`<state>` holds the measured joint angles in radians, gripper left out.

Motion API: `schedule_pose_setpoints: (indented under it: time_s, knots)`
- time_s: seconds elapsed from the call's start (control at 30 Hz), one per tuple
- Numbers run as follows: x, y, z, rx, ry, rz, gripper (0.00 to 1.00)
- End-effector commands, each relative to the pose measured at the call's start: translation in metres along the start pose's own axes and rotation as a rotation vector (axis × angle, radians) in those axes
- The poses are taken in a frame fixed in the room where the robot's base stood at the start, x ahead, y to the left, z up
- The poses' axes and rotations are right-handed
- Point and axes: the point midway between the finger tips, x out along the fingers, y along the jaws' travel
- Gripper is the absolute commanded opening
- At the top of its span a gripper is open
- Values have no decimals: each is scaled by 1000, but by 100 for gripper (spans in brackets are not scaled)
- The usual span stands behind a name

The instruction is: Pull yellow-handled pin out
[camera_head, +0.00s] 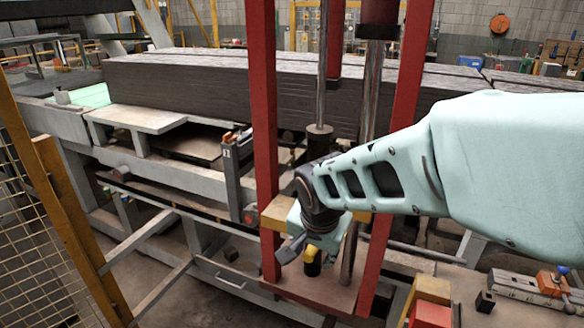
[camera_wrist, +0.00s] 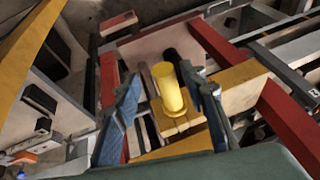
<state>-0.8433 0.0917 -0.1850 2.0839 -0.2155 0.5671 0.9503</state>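The yellow-handled pin shows a smooth yellow cylindrical handle (camera_wrist: 168,88) in the wrist view, with a wider yellow collar at its near end. A small part of the yellow handle (camera_head: 311,254) also shows in the head view, below my gripper (camera_head: 308,246). In the wrist view, the two blue-grey fingers of my gripper (camera_wrist: 159,74) are apart, one on each side of the handle. Gaps show between the fingers and the handle, so the gripper looks open and not closed on it. The pin's shaft is hidden.
Red uprights (camera_head: 264,120) of a press frame stand close to my gripper, with a yellow crossbar (camera_head: 276,213) between them. A long dark slab stack (camera_head: 220,85) lies behind. A workbench with a red-and-yellow block (camera_head: 430,300) is at lower right. A mesh fence (camera_head: 35,210) stands left.

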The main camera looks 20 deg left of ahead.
Motion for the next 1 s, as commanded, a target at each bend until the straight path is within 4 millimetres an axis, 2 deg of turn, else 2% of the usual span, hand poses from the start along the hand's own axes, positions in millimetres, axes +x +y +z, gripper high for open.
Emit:
schedule_pose_setpoints:
  time_s: [0.03,0.1,0.43,0.67,1.0]
  knots:
    - [-7,-13,4,-21,4,-22,39]
    - [-7,-13,4,-21,4,-22,37]
    - [-7,-13,4,-21,4,-22,0]
    - [-8,-13,6,-21,4,-22,0]
    - [-12,-10,20,-20,-2,-17,0]
